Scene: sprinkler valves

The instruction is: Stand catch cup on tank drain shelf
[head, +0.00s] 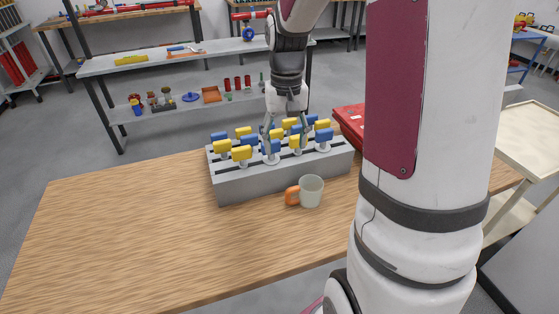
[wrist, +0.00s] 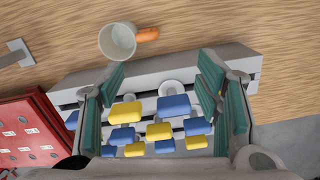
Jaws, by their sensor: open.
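The cup (head: 311,191) is pale grey-green with an orange handle and stands upright on the wooden table, in front of a grey valve block. Its handle points left in the head view. The cup (wrist: 118,40) is at the top of the wrist view, seen from above, with its handle pointing right. My gripper (head: 286,132) is open above the valve block, behind and apart from the cup. In the wrist view the spread teal-padded fingers (wrist: 161,72) have valve handles showing between them, and nothing is held. I cannot identify the tank drain shelf.
The slotted grey block (head: 230,190) carries several yellow and blue valve handles. A red case (head: 350,118) sits behind it, partly hidden by my arm. A grey bracket (wrist: 16,53) shows at the wrist view's left edge. The table's left side (head: 120,220) is clear.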

